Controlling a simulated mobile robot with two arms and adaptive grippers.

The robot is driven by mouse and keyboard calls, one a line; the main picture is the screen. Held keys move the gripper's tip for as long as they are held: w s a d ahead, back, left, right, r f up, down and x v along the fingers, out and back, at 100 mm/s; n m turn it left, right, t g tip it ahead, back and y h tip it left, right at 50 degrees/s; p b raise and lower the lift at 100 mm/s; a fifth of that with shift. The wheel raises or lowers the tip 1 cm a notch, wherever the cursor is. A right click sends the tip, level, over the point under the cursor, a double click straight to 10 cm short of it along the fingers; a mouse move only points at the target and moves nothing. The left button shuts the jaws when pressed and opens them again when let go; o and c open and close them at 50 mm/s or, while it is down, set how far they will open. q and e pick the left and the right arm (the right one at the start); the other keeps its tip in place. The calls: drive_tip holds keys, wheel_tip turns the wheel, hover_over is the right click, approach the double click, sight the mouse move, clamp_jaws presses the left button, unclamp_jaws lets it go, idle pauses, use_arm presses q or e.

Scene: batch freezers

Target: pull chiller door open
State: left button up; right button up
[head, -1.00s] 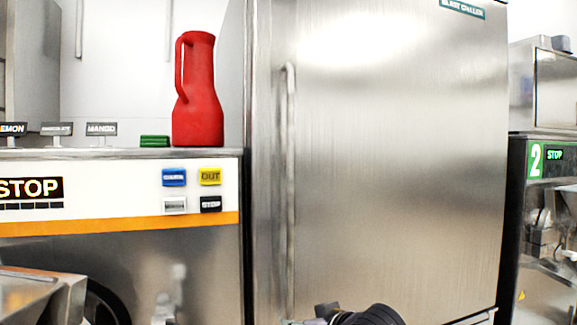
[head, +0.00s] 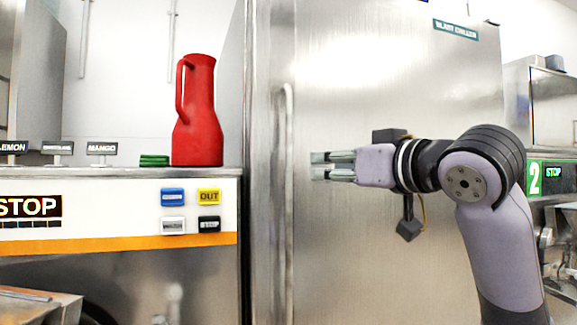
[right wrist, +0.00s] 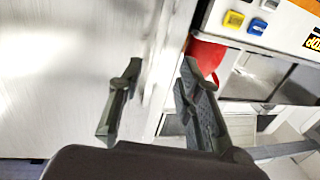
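The blast chiller door (head: 400,90) is a tall steel panel and looks shut. Its long vertical bar handle (head: 288,200) runs along the door's left side. My right gripper (head: 318,166) is in front of the door, its fingers pointing left toward the handle, with a small gap between fingertips and bar in the head view. In the right wrist view, the gripper (right wrist: 160,68) has its two fingers apart, with nothing clearly held. A blurred pale strip shows between them; I cannot tell whether it is the handle. My left gripper is not in view.
A batch freezer (head: 100,205) with coloured buttons stands left of the chiller. A red jug (head: 198,115) and a green stack (head: 154,160) are on its top. Another machine with a green "2" label (head: 535,178) stands at the right.

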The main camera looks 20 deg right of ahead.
sight(291, 166)
drive_tip(key=p+x, duration=0.3)
drive_tip(key=x, duration=1)
drive_tip(key=shift+w+a, duration=0.1)
drive_tip(key=shift+w, duration=0.15)
drive_tip(key=shift+w+a+p, duration=0.15)
drive_tip(key=shift+w+p, duration=0.15)
drive_tip(key=shift+w, duration=0.3)
drive_tip(key=shift+c, duration=0.2)
clamp_jaws()
